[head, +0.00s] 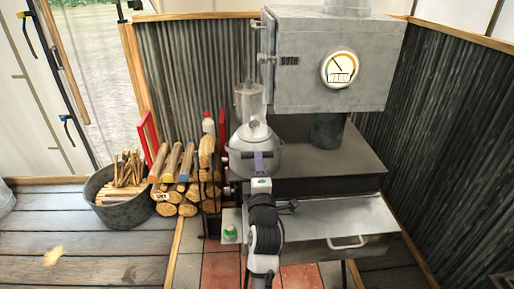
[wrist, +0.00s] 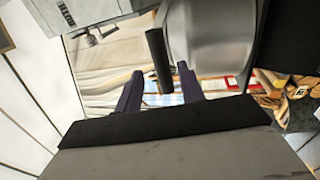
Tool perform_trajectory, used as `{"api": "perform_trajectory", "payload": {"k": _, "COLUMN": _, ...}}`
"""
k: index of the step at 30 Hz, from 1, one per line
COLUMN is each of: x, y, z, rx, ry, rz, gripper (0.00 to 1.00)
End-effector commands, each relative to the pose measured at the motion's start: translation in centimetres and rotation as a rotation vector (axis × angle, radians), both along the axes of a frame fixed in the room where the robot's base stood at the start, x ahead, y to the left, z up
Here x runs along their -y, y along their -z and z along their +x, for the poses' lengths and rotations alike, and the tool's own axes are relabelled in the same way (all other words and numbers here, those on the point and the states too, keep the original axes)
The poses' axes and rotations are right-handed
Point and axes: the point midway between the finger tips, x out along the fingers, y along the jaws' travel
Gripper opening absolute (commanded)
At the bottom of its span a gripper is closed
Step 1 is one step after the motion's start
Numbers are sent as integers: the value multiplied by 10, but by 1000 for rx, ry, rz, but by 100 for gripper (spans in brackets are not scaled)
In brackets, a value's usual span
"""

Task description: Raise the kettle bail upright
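The grey metal kettle (head: 255,134), with a domed lid and knob, stands at the left side of the stove top. In the wrist view its rounded body (wrist: 210,42) fills the upper middle. A black cylindrical bar (wrist: 157,58), which looks like the bail's grip, hangs beside the body. My gripper (head: 261,162) is at the kettle's front side. In the wrist view its two purple fingers (wrist: 159,80) are apart, with the black bar between them and a gap on each side. The rest of the bail is hidden or too small to make out.
The stove's upper oven box (head: 318,80), with a WARM dial, stands behind and right of the kettle. A clear-sided canister (head: 249,100) is behind it. Stacked firewood (head: 182,196) and a kindling tub (head: 124,210) are left. A metal shelf (head: 330,218) juts out in front.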

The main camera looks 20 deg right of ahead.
Motion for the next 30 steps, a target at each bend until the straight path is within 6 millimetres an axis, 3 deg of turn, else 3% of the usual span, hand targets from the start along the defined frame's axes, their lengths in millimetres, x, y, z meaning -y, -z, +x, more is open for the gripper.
{"api": "perform_trajectory", "payload": {"k": 3, "x": 6, "y": -9, "z": 21, "rx": 0, "ry": -1, "rz": 0, "gripper": 39}}
{"api": "perform_trajectory", "payload": {"k": 9, "x": 11, "y": -10, "z": 40, "rx": 0, "ry": 0, "rz": 0, "gripper": 39}}
{"api": "perform_trajectory", "payload": {"k": 20, "x": 12, "y": -10, "z": 44, "rx": 1, "ry": 0, "rz": 0, "gripper": 39}}
{"api": "perform_trajectory", "payload": {"k": 28, "x": 12, "y": -10, "z": 44, "rx": 1, "ry": 0, "rz": 0, "gripper": 3}}
{"api": "perform_trajectory", "payload": {"k": 30, "x": 12, "y": -10, "z": 44, "rx": 2, "ry": 0, "rz": -1, "gripper": 0}}
